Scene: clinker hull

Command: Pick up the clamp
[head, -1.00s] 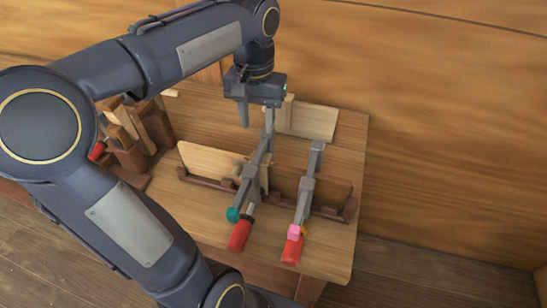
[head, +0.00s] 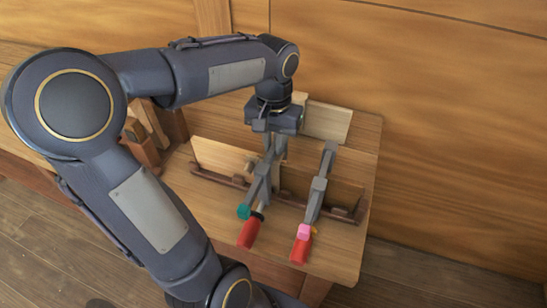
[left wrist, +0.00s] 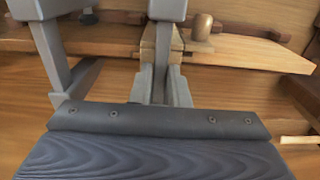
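Two grey bar clamps with red handles lie across the boards on the bench. The left clamp (head: 258,190) has a teal band, and the right clamp (head: 318,187) has a pink band. My left gripper (head: 274,142) points down over the far end of the teal-banded clamp. In the left wrist view, its fingers (left wrist: 160,88) stand close on both sides of that clamp's bar and look shut on it. The pink-banded clamp (left wrist: 48,50) shows at the left there. The exact finger contact is partly hidden. My right gripper is not in view.
A light plank (head: 222,157) and a dark brown rail (head: 212,181) lie beside and under the clamps. A pale block (head: 327,122) stands at the back of the bench (head: 345,245). A wooden wall (head: 430,120) rises close behind and to the right.

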